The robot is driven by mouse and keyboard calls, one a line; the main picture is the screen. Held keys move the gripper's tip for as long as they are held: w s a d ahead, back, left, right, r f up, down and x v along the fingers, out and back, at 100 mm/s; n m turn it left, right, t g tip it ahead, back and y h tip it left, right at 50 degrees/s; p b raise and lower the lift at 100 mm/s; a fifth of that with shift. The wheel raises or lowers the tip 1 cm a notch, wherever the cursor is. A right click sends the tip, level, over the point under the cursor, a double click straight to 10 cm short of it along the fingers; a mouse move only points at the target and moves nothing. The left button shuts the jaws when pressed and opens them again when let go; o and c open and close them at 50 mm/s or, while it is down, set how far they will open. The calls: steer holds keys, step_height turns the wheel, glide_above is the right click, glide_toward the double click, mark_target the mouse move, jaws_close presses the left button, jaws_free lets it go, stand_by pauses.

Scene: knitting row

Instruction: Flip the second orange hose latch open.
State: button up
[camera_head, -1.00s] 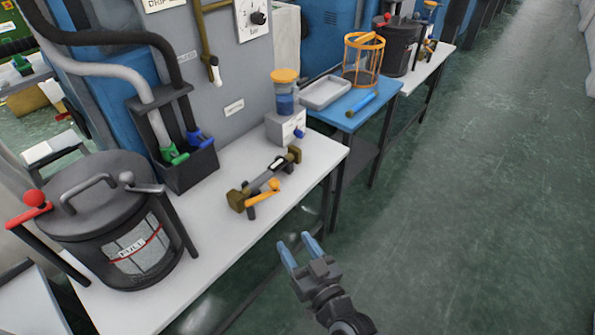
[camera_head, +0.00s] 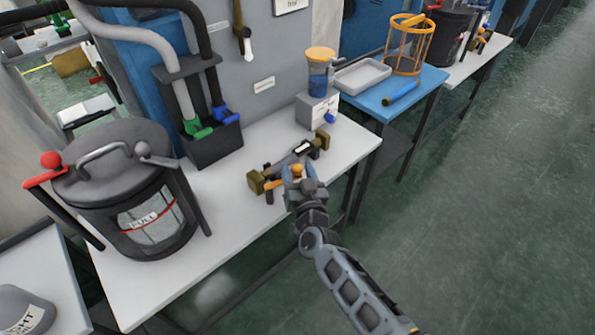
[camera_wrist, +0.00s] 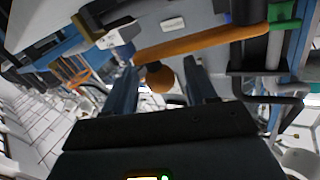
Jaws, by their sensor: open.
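A hose coupling with brass ends (camera_head: 257,182) lies on the near white bench, with an orange latch lever (camera_head: 273,185) along its front side. My gripper (camera_head: 298,172) is at the front of the coupling, over the lever's right end, and hides part of it. In the wrist view the orange lever (camera_wrist: 205,42) runs across ahead of my open fingers (camera_wrist: 161,88). Its round orange knob (camera_wrist: 158,78) shows between the two fingers, with space on both sides. I cannot tell whether a finger touches it. A similar coupling on the far white bench (camera_head: 482,42) is small.
A dark lidded pot (camera_head: 120,170) with a red-knobbed clamp stands left on the bench. A black holder (camera_head: 213,150) with green- and blue-ended hoses stands behind. A grey box with an orange-topped jar (camera_head: 319,75) is behind the coupling. Floor to the right is clear.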

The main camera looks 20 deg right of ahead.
steer(key=shift+w+d, duration=0.1)
steer(key=shift+w, duration=0.3)
steer(key=shift+c, duration=0.3)
jaws_close()
